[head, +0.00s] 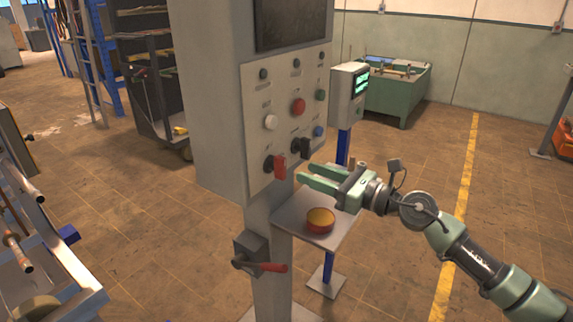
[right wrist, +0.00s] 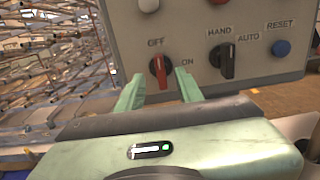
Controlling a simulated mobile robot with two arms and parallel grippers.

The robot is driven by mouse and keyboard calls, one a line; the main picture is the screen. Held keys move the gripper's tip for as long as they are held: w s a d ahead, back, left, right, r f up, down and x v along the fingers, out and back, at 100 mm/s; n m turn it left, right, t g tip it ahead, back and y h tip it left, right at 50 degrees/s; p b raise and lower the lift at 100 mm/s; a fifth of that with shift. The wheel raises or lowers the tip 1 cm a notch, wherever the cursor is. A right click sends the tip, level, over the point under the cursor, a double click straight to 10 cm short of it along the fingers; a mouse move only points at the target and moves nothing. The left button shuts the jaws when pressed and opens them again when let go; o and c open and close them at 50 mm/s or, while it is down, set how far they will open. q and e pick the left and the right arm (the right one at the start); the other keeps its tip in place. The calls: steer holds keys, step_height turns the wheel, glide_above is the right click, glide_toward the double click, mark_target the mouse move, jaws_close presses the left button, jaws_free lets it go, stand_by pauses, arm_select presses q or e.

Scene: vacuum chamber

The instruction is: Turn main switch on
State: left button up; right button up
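The control panel has a red rotary switch (head: 275,166) at its lower left. In the right wrist view this red switch (right wrist: 158,70) sits between the labels OFF and ON, with its handle roughly upright towards OFF. My right gripper (head: 306,174) is open and empty, its two green fingers pointing at the panel. In the right wrist view the fingertips (right wrist: 160,86) frame the red switch from either side and below; whether they touch it cannot be told there. In the head view they appear a little right of it. My left gripper is not in view.
A black HAND/AUTO switch (head: 301,147) is close to the red one; a red button (head: 298,106) is above. Below, a grey box has a red-handled lever (head: 262,267). A small shelf (head: 290,212) carries a red-and-yellow button (head: 320,220) under my right gripper.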

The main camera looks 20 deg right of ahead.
mark_target(285, 165)
steer(key=p+x, duration=0.2)
steer(key=x, duration=0.5)
steer(key=shift+w+a+p, duration=0.2)
steer(key=shift+w+p, duration=0.05)
steer(key=shift+p, duration=0.15)
jaws_close()
